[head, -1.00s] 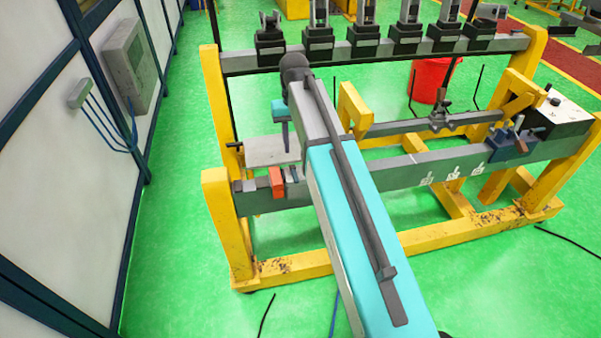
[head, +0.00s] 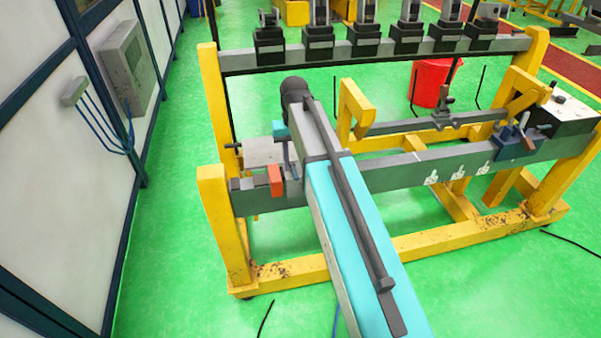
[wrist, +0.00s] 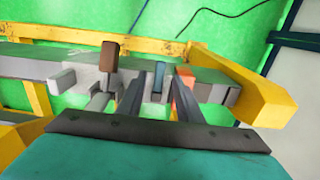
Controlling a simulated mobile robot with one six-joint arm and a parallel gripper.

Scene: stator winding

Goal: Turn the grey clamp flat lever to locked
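Grey clamp parts sit at the left end of the front rail in the head view, beside an orange block (head: 276,180). In the wrist view a grey clamp body with an upright brown-tipped handle (wrist: 108,58) stands left of my gripper (wrist: 159,88). A flat blue-grey upright piece (wrist: 157,78) shows between my two dark fingers, which are apart. I cannot tell whether they touch it, or which piece is the flat lever. In the head view, my gripper (head: 286,158) points down at the rail, and my arm hides part of the clamp area.
The grey rail (head: 390,172) runs across a yellow frame (head: 222,230). The frame's left post (wrist: 250,95) is close to my gripper in the wrist view. A blue clamp (head: 510,146) sits at the rail's right end. A red bucket (head: 432,82) stands behind.

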